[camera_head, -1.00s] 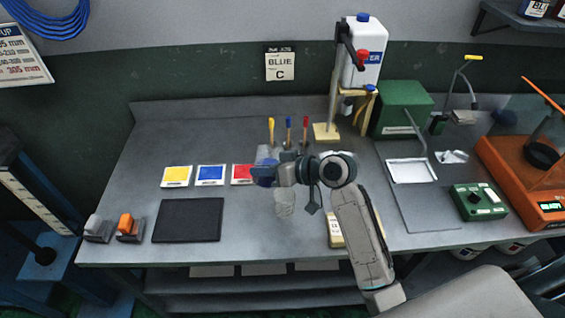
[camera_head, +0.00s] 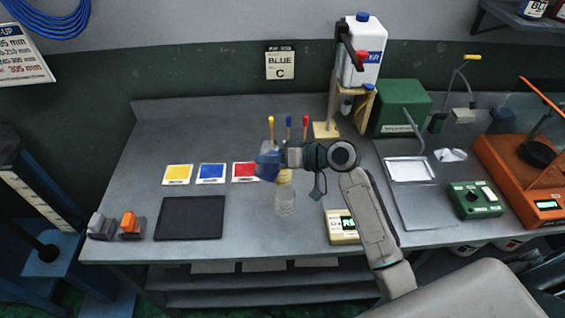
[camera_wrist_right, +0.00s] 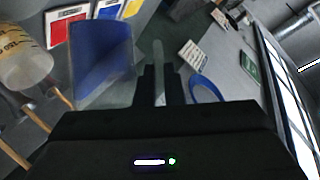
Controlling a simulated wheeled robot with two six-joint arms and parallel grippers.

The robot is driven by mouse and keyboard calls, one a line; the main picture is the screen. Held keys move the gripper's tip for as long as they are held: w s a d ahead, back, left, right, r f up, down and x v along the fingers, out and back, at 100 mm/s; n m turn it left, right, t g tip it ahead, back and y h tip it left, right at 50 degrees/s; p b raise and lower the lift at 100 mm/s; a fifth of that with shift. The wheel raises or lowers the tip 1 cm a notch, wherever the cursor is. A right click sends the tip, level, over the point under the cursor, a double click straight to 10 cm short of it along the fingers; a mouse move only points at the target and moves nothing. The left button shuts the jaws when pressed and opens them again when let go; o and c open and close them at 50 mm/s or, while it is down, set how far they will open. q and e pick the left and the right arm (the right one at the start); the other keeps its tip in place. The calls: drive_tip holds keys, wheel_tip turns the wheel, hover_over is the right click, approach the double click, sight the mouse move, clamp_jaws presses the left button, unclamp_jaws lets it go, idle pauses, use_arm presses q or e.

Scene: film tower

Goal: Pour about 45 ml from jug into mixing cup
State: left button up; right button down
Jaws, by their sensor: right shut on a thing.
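The jug (camera_head: 267,166) holds blue liquid and hangs in front of the coloured-handled sticks, tilted. My right gripper (camera_head: 285,158) is shut on its handle. In the right wrist view the jug (camera_wrist_right: 98,55) shows large and blue, its handle between the fingers (camera_wrist_right: 160,85). The clear mixing cup (camera_head: 285,203) stands on the bench, below and slightly right of the jug in the head view. Its contents cannot be made out. A translucent printed cup (camera_wrist_right: 22,62) shows at the left in the wrist view; I cannot tell whether it is the mixing cup. My left gripper is out of view.
Yellow, blue and red cards (camera_head: 211,174) and a dark mat (camera_head: 189,219) lie to the left. Sticks (camera_head: 289,127) stand behind the jug. A dispenser stand (camera_head: 326,131) and green box (camera_head: 402,108) are behind.

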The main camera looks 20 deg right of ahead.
drive_tip(key=shift+w+d+m+g+y+p, duration=0.3)
drive_tip(key=shift+w+d+m+y, duration=0.15)
drive_tip(key=shift+m, duration=0.25)
idle(1.6)
drive_tip(key=shift+s+a, duration=0.15)
drive_tip(key=shift+a, duration=0.05)
idle(0.3)
drive_tip(key=shift+d+f+m+y, duration=0.1)
drive_tip(key=shift+m+y, duration=0.25)
drive_tip(key=shift+m, duration=0.15)
idle(0.9)
drive_tip(key=shift+s+a+n+h+b, duration=0.45)
drive_tip(key=shift+a+n+h, duration=0.15)
drive_tip(key=shift+n, duration=0.5)
drive_tip(key=shift+s+a+n+t+h, duration=0.2)
drive_tip(key=shift+s+n+t+h, duration=0.1)
drive_tip(key=shift+n+t, duration=0.1)
drive_tip(key=shift+a, duration=0.1)
drive_tip(key=shift+w, duration=0.1)
